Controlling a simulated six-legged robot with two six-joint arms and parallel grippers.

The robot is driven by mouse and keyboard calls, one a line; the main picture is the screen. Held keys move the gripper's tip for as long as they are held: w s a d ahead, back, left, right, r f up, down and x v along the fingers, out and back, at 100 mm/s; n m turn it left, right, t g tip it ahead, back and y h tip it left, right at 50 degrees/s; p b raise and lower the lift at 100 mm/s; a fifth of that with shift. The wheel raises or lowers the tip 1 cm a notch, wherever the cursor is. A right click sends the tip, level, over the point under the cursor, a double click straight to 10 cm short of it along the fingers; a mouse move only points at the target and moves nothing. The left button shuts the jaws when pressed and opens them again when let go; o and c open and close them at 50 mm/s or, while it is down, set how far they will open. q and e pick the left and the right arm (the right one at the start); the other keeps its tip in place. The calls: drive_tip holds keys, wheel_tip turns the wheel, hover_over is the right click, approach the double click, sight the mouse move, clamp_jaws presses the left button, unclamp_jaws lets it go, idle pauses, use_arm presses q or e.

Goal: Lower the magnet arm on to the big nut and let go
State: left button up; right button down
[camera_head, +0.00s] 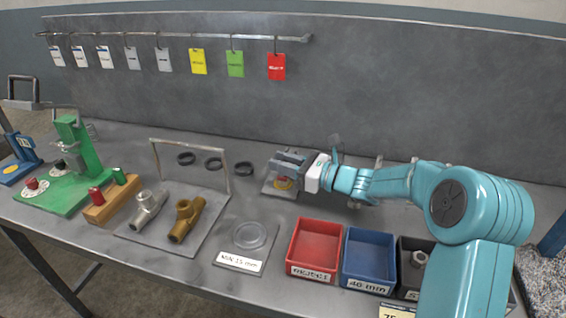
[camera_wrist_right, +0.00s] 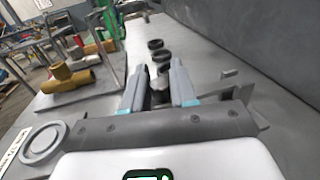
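My right arm reaches in from the right in the head view. Its gripper (camera_head: 290,163) is at a small grey device (camera_head: 270,190) with a yellow and red part low on it. The gripper covers much of this device, and I cannot pick out a magnet arm for certain. In the right wrist view the two fingers (camera_wrist_right: 158,88) stand apart with something dark grey between them; I cannot tell whether they clamp it. No big nut shows clearly at the device. A grey nut-like piece (camera_head: 419,258) lies in the black bin (camera_head: 405,285). My left gripper is out of view.
A red bin (camera_head: 315,225) and a blue bin (camera_head: 370,235) stand in front of the device. Three dark rings (camera_head: 213,163) lie left of it. A grey tray (camera_head: 150,235) holds two pipe fittings. A green press (camera_head: 80,150) stands far left. Coloured tags (camera_head: 235,63) hang behind.

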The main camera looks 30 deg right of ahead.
drive_tip(key=shift+w+d+r+m+g+p, duration=0.2)
drive_tip(key=shift+r+m+p, duration=0.55)
drive_tip(key=shift+p, duration=1.3)
drive_tip(key=shift+w+d+r+m+g+p, duration=0.25)
drive_tip(key=shift+r+m+p, duration=0.5)
drive_tip(key=shift+p, duration=1.25)
drive_tip(key=shift+w+d+r+m+g+p, duration=0.25)
drive_tip(key=shift+r+m+p, duration=0.5)
drive_tip(key=shift+p, duration=1.3)
drive_tip(key=shift+d+f+m+p, duration=0.1)
drive_tip(key=shift+d+m+p, duration=0.05)
drive_tip(key=shift+m+p, duration=0.2)
drive_tip(key=shift+w+d, duration=0.15)
drive_tip(key=shift+d, duration=0.05)
drive_tip(key=shift+w+d+r+p, duration=0.1)
drive_tip(key=shift+d+r+p, duration=0.1)
drive_tip(key=shift+p, duration=0.15)
